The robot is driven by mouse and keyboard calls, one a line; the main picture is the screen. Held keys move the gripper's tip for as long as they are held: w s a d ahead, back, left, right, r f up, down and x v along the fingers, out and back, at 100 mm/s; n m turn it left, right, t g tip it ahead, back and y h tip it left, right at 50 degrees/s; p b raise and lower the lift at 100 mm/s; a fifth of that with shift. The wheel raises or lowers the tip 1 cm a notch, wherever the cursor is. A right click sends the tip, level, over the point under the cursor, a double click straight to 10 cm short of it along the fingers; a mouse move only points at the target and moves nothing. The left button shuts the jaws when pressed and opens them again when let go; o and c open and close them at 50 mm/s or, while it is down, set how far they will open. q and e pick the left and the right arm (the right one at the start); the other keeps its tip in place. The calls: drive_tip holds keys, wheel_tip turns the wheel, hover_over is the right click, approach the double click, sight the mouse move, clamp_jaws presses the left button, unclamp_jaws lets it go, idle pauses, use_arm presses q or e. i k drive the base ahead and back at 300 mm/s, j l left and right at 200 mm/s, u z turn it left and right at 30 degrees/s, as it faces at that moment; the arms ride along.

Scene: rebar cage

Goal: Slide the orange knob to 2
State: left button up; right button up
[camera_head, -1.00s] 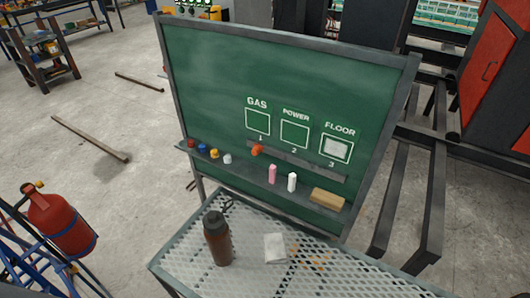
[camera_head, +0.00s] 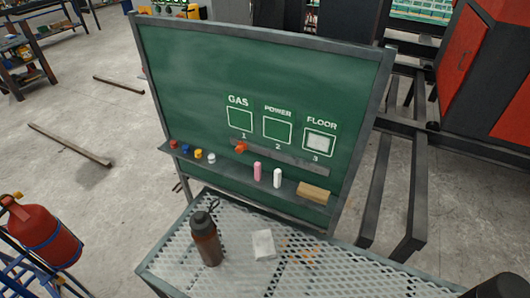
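The orange knob (camera_head: 241,147) sits at the left end of a grey slider rail (camera_head: 285,159) on the green chalkboard (camera_head: 230,70). It is just under the number 1, below the GAS box. The number 2 (camera_head: 278,146) is further right along the rail, under the POWER box (camera_head: 277,130). The number 3 is near the right end, under the FLOOR box (camera_head: 319,142), which is filled whitish. Neither gripper can be made out; a dark rounded shape at the bottom right corner may be part of my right arm.
The ledge below holds several coloured magnets (camera_head: 198,154), a pink stick (camera_head: 257,171), a white stick (camera_head: 278,178) and a tan eraser (camera_head: 313,192). A mesh table (camera_head: 187,281) in front carries a brown bottle (camera_head: 206,240) and a white pad (camera_head: 263,245). A red extinguisher (camera_head: 42,235) stands left.

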sight(240, 148)
drive_tip(key=k+l+u, duration=0.1)
drive_tip(key=k+u, duration=0.2)
drive_tip(key=u, duration=0.2)
drive_tip(key=k+u, duration=0.3)
drive_tip(key=u, duration=0.15)
drive_tip(key=k+j+u, duration=0.1)
drive_tip(key=k+u, duration=0.2)
drive_tip(key=u, duration=0.2)
